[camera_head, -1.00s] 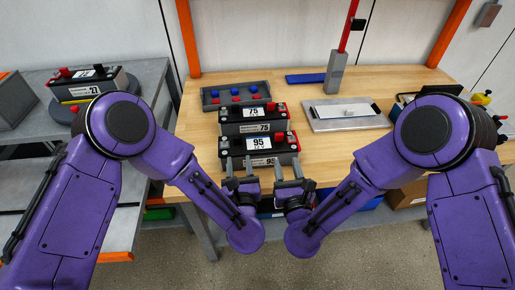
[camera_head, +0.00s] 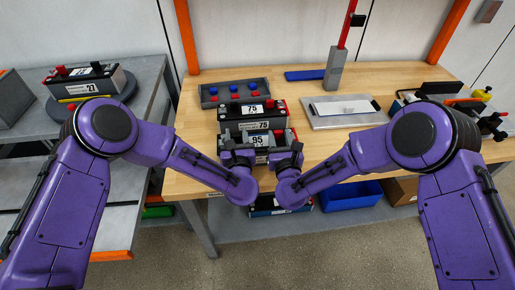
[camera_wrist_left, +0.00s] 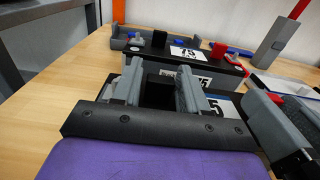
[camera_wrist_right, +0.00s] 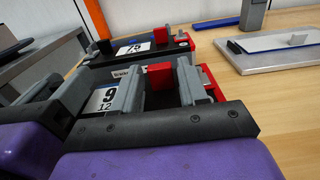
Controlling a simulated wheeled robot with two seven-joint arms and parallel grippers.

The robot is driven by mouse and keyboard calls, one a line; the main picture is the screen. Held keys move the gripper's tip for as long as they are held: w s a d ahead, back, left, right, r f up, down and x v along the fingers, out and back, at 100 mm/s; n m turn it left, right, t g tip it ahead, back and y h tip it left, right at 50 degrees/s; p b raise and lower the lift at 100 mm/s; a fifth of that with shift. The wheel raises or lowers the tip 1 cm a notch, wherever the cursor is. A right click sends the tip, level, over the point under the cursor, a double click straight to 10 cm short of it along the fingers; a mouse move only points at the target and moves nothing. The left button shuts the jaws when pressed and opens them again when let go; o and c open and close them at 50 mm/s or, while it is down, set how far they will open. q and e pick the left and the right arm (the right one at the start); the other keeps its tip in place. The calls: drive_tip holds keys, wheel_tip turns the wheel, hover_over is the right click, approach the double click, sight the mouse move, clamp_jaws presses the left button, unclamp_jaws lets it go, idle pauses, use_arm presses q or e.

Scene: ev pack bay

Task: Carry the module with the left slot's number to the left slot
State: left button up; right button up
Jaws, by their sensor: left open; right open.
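A module marked 27 (camera_head: 88,83) rests on a round stand at the left. My left gripper (camera_head: 238,154) is open over the 95 module's left end; in the left wrist view its fingers (camera_wrist_left: 162,82) straddle a black part. My right gripper (camera_head: 287,154) is open over the right end; in the right wrist view its fingers (camera_wrist_right: 160,74) stand either side of the red terminal. Whether they touch is unclear. I cannot identify the left slot.
A grey tray with blue and red pieces (camera_head: 235,94) lies behind the modules. A metal plate (camera_head: 345,121) and a grey post with a red rod (camera_head: 334,73) stand to the right. A blue bin (camera_head: 351,195) is below.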

use_arm(q)
clamp_jaws()
use_arm(e)
clamp_jaws()
idle(1.0)
use_arm(q)
drive_tip(key=shift+r, duration=0.1)
use_arm(e)
drive_tip(key=shift+r, duration=0.1)
